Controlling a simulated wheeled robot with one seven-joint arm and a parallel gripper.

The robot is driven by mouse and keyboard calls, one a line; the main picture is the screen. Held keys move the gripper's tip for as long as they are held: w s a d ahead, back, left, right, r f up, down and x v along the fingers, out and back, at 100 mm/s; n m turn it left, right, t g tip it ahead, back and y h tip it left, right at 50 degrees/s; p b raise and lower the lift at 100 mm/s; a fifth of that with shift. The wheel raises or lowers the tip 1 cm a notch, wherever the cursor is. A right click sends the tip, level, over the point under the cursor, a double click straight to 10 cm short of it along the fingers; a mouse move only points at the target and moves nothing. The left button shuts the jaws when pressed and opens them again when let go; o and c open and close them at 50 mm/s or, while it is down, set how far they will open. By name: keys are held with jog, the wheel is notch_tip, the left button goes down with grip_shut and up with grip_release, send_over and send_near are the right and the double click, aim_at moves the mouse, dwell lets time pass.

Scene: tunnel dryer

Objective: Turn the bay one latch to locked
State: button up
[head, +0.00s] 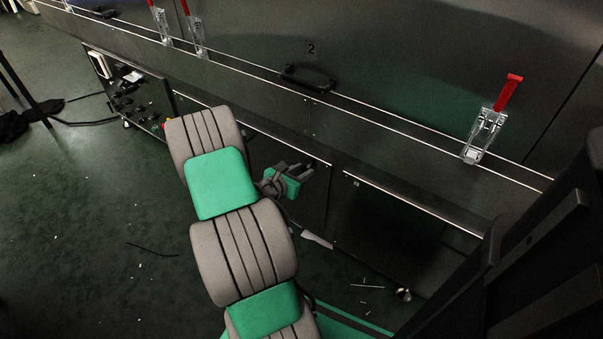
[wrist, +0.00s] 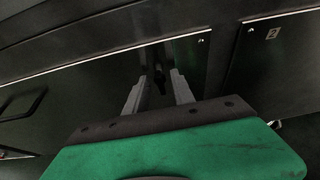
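Metal toggle latches with red handles sit along the dryer's lower front ledge. One latch (head: 484,132) stands at the right with its red handle pointing up. Two more, a left latch (head: 160,22) and its neighbour (head: 195,34), stand close together at the upper left, handles also up. No bay one label is readable, so I cannot tell which latch belongs to it. My gripper (head: 304,171) is below the ledge in front of the lower panels, away from all latches. In the wrist view my gripper (wrist: 159,76) has its fingers apart, with nothing visibly held.
A dark door handle (head: 308,77) is below the number 2 (head: 311,49). An electrical panel (head: 127,88) is at the left. A dark structure fills the lower right. White scraps (head: 366,286) lie on the floor. The left floor is mostly clear, with a cable.

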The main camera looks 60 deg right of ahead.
jog(key=shift+c, duration=0.2)
grip_shut()
dwell(0.6)
jog(key=m+t+h+b, duration=0.1)
jog(key=m+t+b, duration=0.1)
jog(key=m+b, duration=0.2)
jog(key=m+t+h+b, duration=0.1)
jog(key=m+t+b, duration=0.1)
jog(key=m+b, duration=0.3)
jog(key=s+f+m+t+h+b, duration=0.1)
jog(key=m+t+h+b, duration=0.1)
jog(key=m+b, duration=0.2)
jog(key=shift+a+f+m+b, duration=0.1)
jog(key=shift+m+b, duration=0.2)
jog(key=shift+b, duration=0.1)
dwell(0.8)
